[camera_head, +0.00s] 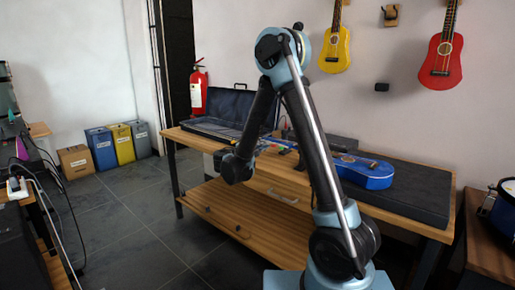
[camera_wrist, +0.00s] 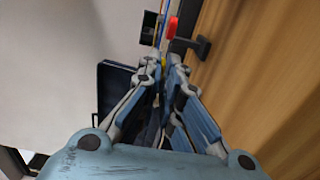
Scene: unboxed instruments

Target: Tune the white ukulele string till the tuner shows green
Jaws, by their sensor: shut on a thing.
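A blue ukulele (camera_head: 370,175) lies on a dark mat on the workbench, and my arm crosses in front of its neck. My gripper (camera_wrist: 163,68) points at the ukulele's head end, with its fingers closed together on a small yellow piece (camera_wrist: 163,60), perhaps a tuning peg. A red knob (camera_wrist: 171,28) and a dark peg-like part (camera_wrist: 202,46) show just beyond the fingertips. A small dark box (camera_wrist: 148,27), perhaps the tuner, is left of them. I cannot make out the white string or any green on a display.
The wooden workbench (camera_head: 210,143) carries an open dark case (camera_head: 222,115) at its left end and the dark mat (camera_head: 425,203) at its right. A yellow ukulele (camera_head: 335,50) and a red one (camera_head: 441,60) hang on the wall.

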